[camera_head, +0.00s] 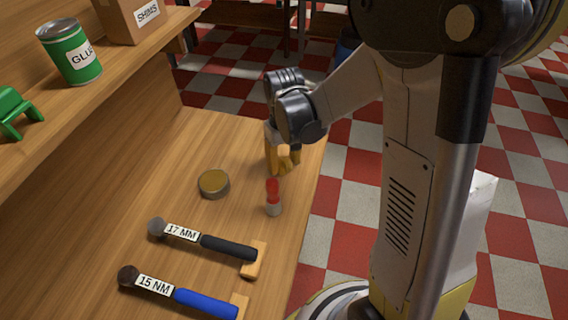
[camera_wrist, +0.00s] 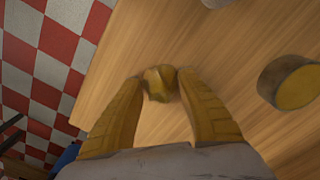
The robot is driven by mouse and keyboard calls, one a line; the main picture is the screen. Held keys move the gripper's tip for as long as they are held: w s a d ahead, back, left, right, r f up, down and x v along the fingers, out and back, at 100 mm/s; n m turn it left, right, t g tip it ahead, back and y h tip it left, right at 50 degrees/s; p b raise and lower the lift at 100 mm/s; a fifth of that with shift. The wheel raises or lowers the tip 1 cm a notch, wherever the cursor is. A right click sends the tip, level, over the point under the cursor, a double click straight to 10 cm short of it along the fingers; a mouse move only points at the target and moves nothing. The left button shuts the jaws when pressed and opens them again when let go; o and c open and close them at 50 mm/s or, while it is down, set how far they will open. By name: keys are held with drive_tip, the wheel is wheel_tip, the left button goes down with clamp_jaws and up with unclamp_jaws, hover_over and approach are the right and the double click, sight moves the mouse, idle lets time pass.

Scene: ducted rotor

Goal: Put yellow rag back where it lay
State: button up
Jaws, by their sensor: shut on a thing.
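My gripper (camera_head: 284,168) points down over the far right part of the wooden bench top (camera_head: 140,200), close to its right edge. In the wrist view my gripper (camera_wrist: 160,84) has its two yellow fingers closed on the yellow rag (camera_wrist: 161,83), a small crumpled piece between the fingertips. In the head view only a little of the rag (camera_head: 284,151) shows between the fingers. I cannot tell whether the rag touches the bench.
A round brass-topped tin (camera_head: 214,184) and a red-and-white bottle (camera_head: 273,197) stand near my gripper. Two torque wrenches (camera_head: 204,239) (camera_head: 178,294) lie nearer the front. A shelf at left holds a green glue can (camera_head: 70,53), a shims box (camera_head: 131,18) and a green clamp-like thing (camera_head: 14,112).

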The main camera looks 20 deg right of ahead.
sight(284, 158)
drive_tip(key=shift+f, duration=0.1)
drive_tip(key=o, duration=1.2)
wheel_tip(284, 158, up, 12)
drive_tip(key=p, duration=0.4)
drive_tip(key=shift+p, duration=0.4)
drive_tip(key=s+r+t, duration=0.2)
drive_tip(key=s+r, duration=0.1)
drive_tip(key=s, duration=0.1)
drive_tip(key=s+r+m+t, duration=0.1)
drive_tip(key=s+r+t, duration=0.1)
drive_tip(key=s+r, duration=0.1)
drive_tip(key=s+r+t, duration=0.3)
drive_tip(key=s, duration=0.2)
drive_tip(key=shift+s+r+m, duration=0.3)
drive_tip(key=shift+m, duration=0.1)
